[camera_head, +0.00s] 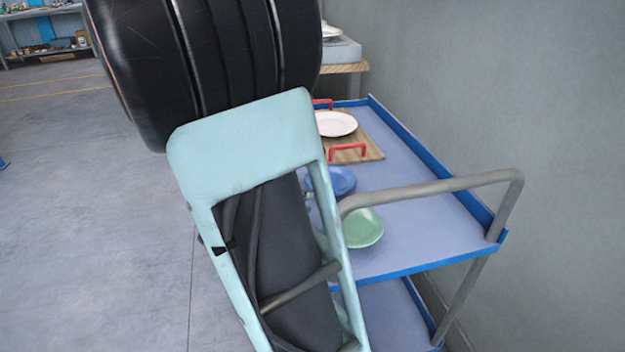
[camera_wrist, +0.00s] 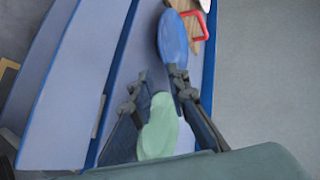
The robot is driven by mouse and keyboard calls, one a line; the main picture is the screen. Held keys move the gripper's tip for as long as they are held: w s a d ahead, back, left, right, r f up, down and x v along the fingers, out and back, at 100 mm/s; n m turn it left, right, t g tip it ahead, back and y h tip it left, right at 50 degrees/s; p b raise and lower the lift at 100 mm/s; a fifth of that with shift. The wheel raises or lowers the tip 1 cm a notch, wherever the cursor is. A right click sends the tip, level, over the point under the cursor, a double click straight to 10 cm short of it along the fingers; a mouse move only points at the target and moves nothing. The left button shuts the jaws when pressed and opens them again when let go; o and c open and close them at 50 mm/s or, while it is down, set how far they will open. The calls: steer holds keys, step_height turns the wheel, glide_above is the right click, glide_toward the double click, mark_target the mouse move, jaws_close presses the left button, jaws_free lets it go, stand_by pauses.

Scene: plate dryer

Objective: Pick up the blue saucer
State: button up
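The blue saucer (camera_head: 343,180) lies on the cart's top shelf, its left side hidden behind my arm in the head view. In the wrist view the blue saucer (camera_wrist: 172,36) is beyond my fingertips, slightly right of centre. My gripper (camera_wrist: 159,77) is open, with its two fingers apart and nothing held between them. The right fingertip overlaps the near edge of the blue saucer in the picture; I cannot tell if they touch. In the head view my gripper is mostly hidden by my arm.
A green saucer (camera_head: 364,229) lies nearer on the shelf; in the wrist view the green saucer (camera_wrist: 158,128) shows between my fingers. A white plate (camera_head: 335,124) sits on a wooden board (camera_head: 371,149) with red handles (camera_head: 348,148). The cart's grey rail (camera_head: 440,187) rises in front; a wall stands right.

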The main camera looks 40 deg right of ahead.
steer(key=x, duration=0.2)
steer(key=b+x, duration=0.1)
steer(key=x, duration=0.1)
steer(key=shift+s+d+f, duration=0.15)
steer(key=shift+s, duration=0.05)
steer(key=shift+w+r+b+x, duration=0.15)
steer(key=shift+b+x, duration=0.25)
steer(key=shift+x, duration=0.65)
steer(key=shift+w+r+b+x, duration=0.15)
steer(key=shift+b+x, duration=0.25)
steer(key=shift+x, duration=0.65)
steer(key=shift+w+b+x, duration=0.2)
steer(key=shift+b+x, duration=0.2)
steer(key=shift+x, duration=0.65)
jaws_close()
